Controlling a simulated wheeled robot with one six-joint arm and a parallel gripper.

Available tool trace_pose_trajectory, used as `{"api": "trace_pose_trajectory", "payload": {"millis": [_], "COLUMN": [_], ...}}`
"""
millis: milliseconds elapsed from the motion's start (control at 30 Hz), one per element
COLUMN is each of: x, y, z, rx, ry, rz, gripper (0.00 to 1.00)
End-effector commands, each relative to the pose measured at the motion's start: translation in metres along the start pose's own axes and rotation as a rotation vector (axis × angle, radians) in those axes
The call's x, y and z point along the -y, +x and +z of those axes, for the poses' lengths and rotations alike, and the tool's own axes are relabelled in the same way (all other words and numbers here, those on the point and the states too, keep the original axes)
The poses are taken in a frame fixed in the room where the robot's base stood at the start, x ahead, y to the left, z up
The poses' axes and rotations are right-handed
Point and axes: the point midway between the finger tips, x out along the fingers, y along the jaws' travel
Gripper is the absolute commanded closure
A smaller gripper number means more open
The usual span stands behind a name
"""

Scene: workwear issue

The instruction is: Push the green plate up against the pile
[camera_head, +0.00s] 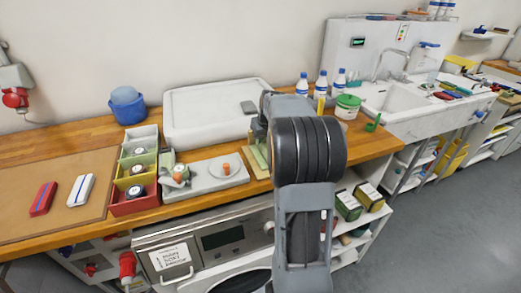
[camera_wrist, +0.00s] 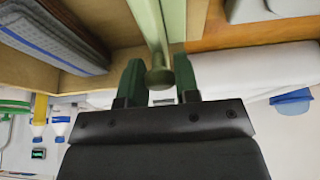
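The light green plate (camera_wrist: 174,22) is upright and seen nearly edge-on at the top of the wrist view, with a round-ended knob (camera_wrist: 160,77) towards me. My gripper (camera_wrist: 159,72) has its two dark green fingers close on either side of this knob, apparently touching it. In the head view my arm covers the gripper; a pale green piece (camera_head: 258,158), likely the plate, shows just left of the arm. A pile of grey-blue folded cloth (camera_wrist: 52,38) lies left of the plate in the wrist view, with a gap between them. The pile is hidden in the head view.
Left of my arm stand a grey board (camera_head: 206,187) with small orange-topped parts and a column of coloured bins (camera_head: 133,199). A white case (camera_head: 212,112) lies behind. Bottles (camera_head: 322,84) and a green-lidded tub (camera_head: 346,107) stand to the right, before the sink.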

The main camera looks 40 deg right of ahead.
Motion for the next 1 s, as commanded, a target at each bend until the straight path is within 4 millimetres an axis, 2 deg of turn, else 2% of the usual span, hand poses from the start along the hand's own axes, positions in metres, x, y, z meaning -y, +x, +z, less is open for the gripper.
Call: {"api": "trace_pose_trajectory", "payload": {"millis": [100,433,1000], "x": [0.0,-0.002,-0.042], "y": [0.0,0.0,-0.001], "z": [0.0,0.0,-0.001], "rx": [0.0,0.0,-0.001], "ry": [0.0,0.001,0.002], "rz": [0.0,0.0,0.002], "gripper": [0.82,0.82,0.82]}}
